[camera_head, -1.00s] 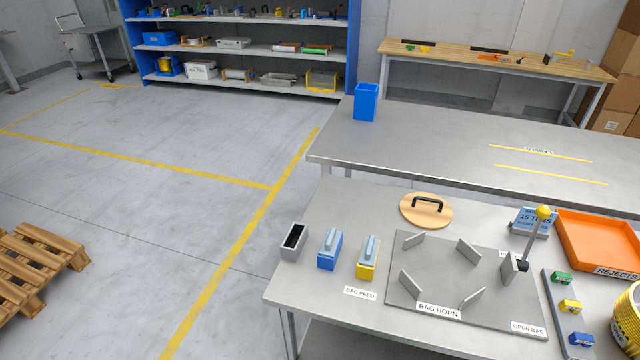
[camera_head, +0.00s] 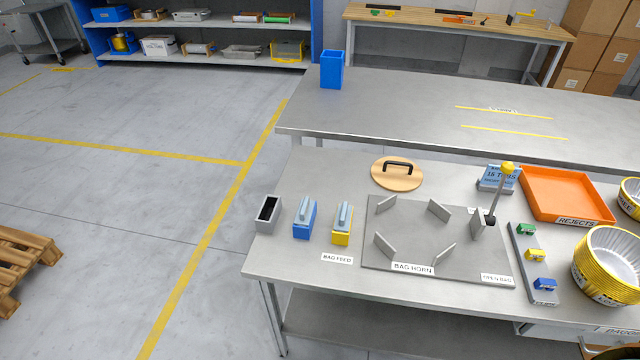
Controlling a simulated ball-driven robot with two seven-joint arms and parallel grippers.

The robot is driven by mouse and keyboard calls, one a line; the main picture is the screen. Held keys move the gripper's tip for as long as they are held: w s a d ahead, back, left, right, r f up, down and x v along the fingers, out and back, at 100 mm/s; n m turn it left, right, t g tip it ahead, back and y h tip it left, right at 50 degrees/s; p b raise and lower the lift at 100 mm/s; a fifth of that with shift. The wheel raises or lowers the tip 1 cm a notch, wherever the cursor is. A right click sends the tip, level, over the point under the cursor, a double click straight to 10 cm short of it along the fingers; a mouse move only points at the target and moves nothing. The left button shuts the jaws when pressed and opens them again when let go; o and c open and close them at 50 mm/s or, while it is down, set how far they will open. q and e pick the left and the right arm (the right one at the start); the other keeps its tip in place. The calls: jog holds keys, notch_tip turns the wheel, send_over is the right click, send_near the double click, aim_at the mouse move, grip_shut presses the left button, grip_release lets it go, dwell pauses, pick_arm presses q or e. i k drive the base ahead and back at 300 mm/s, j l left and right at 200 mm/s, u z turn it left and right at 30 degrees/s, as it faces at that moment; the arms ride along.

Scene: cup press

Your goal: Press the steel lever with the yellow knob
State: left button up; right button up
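The steel lever (camera_head: 497,192) with the yellow knob (camera_head: 508,168) stands near the right edge of the grey plate on the near table. It leans slightly to the right, with the knob at its top. Its dark pivot (camera_head: 489,219) sits beside a small upright steel plate (camera_head: 478,224). The grey plate (camera_head: 410,246) bears several angled upright fins and the labels BAG HORN and OPEN BAG. Neither of my grippers is in view.
An orange REJECTS tray (camera_head: 566,193) and stacked yellow-rimmed pans (camera_head: 606,262) lie right of the lever. A strip with coloured clips (camera_head: 533,262) is close by. A round wooden lid (camera_head: 397,174) lies behind the plate.

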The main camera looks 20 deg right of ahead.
aim_at(507, 168)
jog(key=z, duration=1.85)
